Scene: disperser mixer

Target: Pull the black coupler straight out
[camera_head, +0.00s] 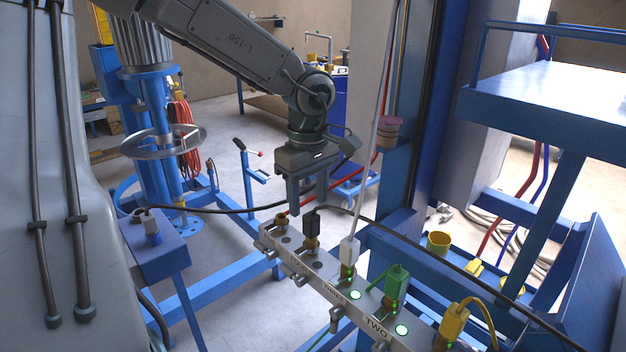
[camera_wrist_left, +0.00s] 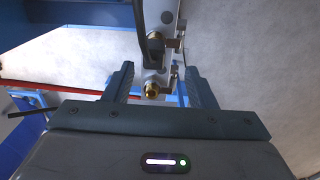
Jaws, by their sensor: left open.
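The black coupler (camera_head: 312,223) stands upright on a brass fitting on the grey manifold bar (camera_head: 305,266), near its far end. My left gripper (camera_head: 307,205) points down just above it, open and empty. In the left wrist view the open fingers (camera_wrist_left: 157,70) have a bare brass port (camera_wrist_left: 152,90) between them. The black coupler (camera_wrist_left: 155,46) lies beyond the fingertips there, with a dark hose running up from it. My right gripper is in neither view.
White (camera_head: 349,250), green (camera_head: 397,283) and yellow (camera_head: 453,322) couplers stand along the bar towards the front. A thin pale hose rises from the white one. A blue post (camera_head: 420,140) and a blue shelf frame (camera_head: 540,100) stand to the right.

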